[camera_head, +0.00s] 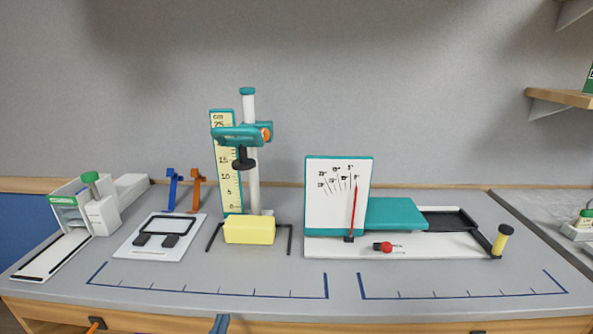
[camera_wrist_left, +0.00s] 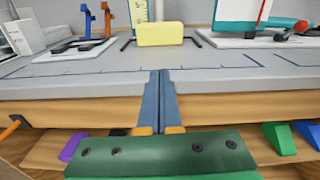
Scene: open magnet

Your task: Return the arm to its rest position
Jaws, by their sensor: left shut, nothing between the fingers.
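My left gripper (camera_head: 220,324) shows only as a small blue tip at the bottom edge of the head view, in front of the bench's front edge. In the left wrist view its two blue-grey fingers (camera_wrist_left: 160,88) lie together, shut with nothing between them. They appear against the bench's wooden front edge and grey top, apart from the objects on the bench. The rest of the left arm is out of the head view. My right gripper is not in view.
A yellow block (camera_head: 249,230) lies at a height-scale stand (camera_head: 228,165). A teal-and-white dial device (camera_head: 338,190) stands to the right. A white pad (camera_head: 160,250) and a slotted device (camera_head: 82,205) stand left. The bench's front strip (camera_head: 340,300) is clear. Coloured blocks (camera_wrist_left: 280,138) lie below the bench.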

